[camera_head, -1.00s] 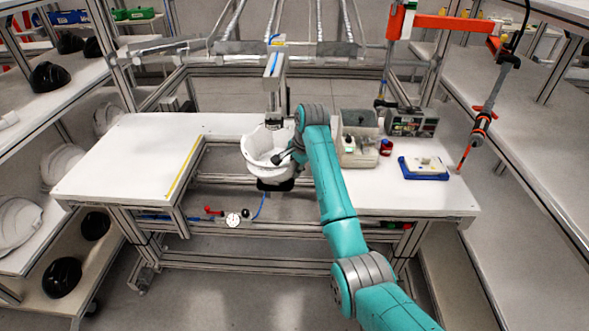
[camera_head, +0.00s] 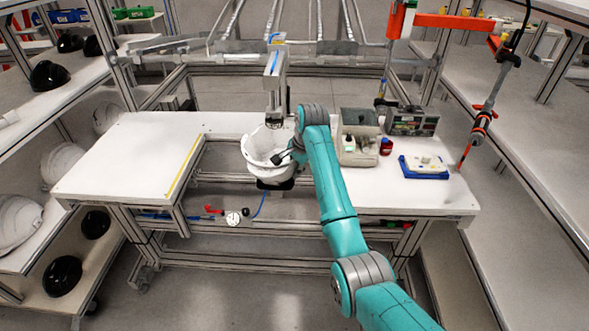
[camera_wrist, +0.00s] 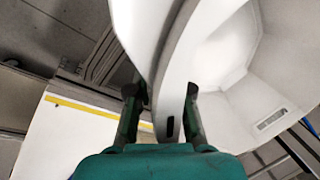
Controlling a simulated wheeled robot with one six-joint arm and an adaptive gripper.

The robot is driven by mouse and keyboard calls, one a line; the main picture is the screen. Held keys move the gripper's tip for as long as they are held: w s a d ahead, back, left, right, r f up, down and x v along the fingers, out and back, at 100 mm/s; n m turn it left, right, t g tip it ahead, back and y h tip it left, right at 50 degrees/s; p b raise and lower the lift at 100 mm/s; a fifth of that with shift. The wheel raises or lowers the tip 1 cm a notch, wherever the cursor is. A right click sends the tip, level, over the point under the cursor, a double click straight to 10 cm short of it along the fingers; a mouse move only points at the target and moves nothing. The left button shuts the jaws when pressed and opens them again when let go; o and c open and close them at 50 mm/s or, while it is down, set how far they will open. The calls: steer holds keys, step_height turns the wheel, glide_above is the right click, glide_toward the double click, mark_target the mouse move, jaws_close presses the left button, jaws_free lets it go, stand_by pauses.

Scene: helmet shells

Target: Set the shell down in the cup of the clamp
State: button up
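The white helmet shell (camera_head: 262,148) is at the middle of the bench, open side facing up and toward the head camera. It sits at the black cup of the clamp (camera_head: 275,184), whose lower part shows just under the shell. Whether the shell fully touches the cup is hidden. The clamp's upper part (camera_head: 273,85) stands above and behind the shell. My gripper (camera_wrist: 162,110) has its two dark fingers on either side of the shell's rim (camera_wrist: 178,75), shut on it. In the head view my gripper (camera_head: 283,157) is at the shell's right edge.
The left bench top (camera_head: 125,160) is clear. A gauge (camera_head: 233,219) hangs below the clamp.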

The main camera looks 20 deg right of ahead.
steer(key=o, duration=0.4)
steer(key=shift+c, duration=0.2)
steer(key=v, duration=1.2)
